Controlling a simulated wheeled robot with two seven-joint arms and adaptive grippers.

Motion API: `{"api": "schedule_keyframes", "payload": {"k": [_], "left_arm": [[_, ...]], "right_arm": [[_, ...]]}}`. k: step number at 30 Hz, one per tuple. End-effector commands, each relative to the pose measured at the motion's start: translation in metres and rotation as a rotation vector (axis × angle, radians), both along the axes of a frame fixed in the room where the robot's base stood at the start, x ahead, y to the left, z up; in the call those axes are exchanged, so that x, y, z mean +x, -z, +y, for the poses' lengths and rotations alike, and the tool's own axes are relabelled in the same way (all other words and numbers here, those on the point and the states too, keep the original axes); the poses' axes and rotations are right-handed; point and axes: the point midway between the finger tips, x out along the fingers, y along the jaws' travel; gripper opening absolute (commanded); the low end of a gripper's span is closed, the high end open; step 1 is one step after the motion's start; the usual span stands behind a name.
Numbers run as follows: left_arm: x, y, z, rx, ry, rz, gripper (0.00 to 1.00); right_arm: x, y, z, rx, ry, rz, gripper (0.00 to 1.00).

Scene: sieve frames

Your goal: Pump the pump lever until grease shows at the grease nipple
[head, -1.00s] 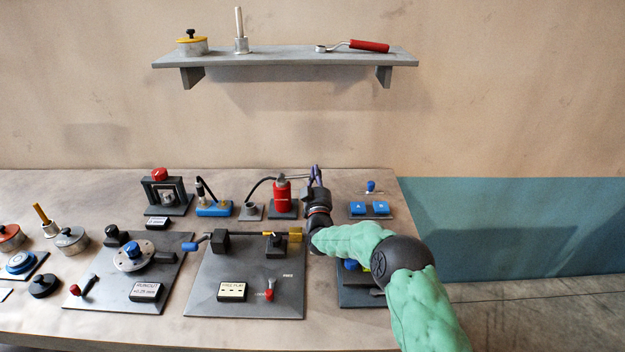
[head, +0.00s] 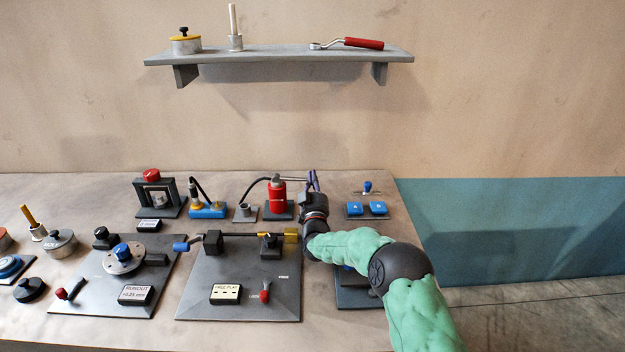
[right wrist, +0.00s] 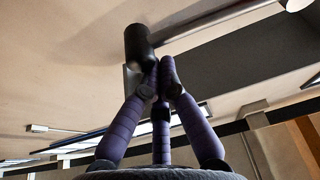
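The red grease pump (head: 277,194) stands upright on a dark base at the back of the bench. Its thin pump lever (head: 292,179) runs from the pump's top to the right. A black hose arcs left from the pump to a small grey block (head: 245,212), where the grease nipple seems to be; any grease is too small to tell. My right gripper (head: 313,180) is at the lever's right end. In the right wrist view its purple fingers (right wrist: 160,72) are drawn together at the tips, beside or touching a black cylinder (right wrist: 138,42), probably the lever's grip. My left gripper is out of view.
A free-play plate (head: 245,275) and a runout plate (head: 105,290) lie in front. A blue-based device (head: 207,210) stands left of the nipple block. A wall shelf (head: 280,56) is above.

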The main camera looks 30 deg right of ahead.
Motion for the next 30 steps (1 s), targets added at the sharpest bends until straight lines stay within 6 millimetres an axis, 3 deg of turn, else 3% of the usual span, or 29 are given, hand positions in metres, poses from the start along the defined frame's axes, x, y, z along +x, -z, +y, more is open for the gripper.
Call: {"api": "schedule_keyframes", "payload": {"k": [5, 21, 30], "left_arm": [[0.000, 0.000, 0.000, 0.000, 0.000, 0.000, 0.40], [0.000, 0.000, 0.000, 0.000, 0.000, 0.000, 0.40], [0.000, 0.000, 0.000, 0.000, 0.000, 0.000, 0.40]], "right_arm": [[0.000, 0.001, 0.000, 0.004, 0.000, 0.008, 0.00], [0.000, -0.086, 0.001, 0.001, 0.000, 0.000, 0.00], [0.000, -0.101, 0.001, -0.001, 0.000, 0.000, 0.00]]}}
